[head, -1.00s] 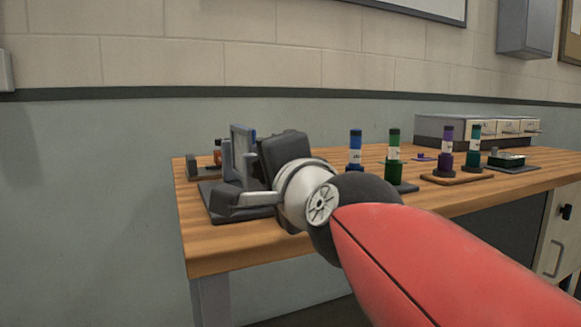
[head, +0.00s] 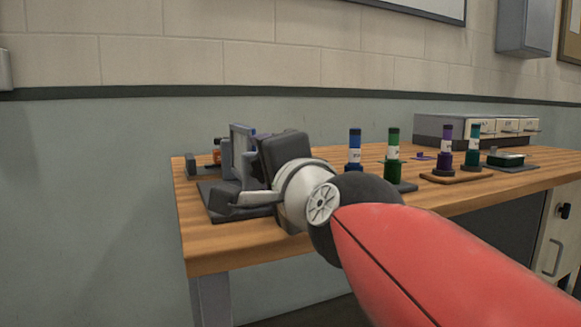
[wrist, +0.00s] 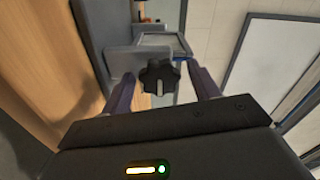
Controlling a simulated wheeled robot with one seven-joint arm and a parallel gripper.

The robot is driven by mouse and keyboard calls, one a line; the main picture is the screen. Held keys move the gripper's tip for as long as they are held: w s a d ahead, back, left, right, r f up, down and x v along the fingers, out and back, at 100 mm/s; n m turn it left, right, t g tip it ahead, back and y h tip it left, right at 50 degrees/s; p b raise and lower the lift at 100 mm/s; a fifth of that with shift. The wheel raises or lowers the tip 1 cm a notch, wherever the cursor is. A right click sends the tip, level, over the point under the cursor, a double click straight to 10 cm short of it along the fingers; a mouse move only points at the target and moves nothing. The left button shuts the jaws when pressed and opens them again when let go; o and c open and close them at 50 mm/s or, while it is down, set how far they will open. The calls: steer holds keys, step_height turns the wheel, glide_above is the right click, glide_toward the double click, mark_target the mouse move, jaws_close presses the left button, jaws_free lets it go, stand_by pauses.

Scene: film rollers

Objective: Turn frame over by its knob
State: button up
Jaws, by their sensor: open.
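The frame (head: 238,148) stands upright on a dark stand (head: 208,192) at the left end of the workbench, partly hidden behind my gripper and wrist. In the wrist view the frame (wrist: 165,40) shows beyond a dark lobed knob (wrist: 160,78) with a pale line on its face. My gripper (wrist: 165,78) is open, with one finger on each side of the knob. I cannot tell whether the fingers touch it. In the head view my gripper (head: 250,168) is beside the stand.
Blue (head: 354,150), green (head: 393,158), purple (head: 445,148) and teal (head: 473,150) rollers stand upright to the right on the wooden workbench (head: 230,258). A grey drawer unit (head: 465,130) is at the back right. The bench's left front edge is bare.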

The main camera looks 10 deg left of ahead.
steer(key=v, duration=0.7)
steer(key=shift+s, duration=0.3)
steer(key=shift+d, duration=0.15)
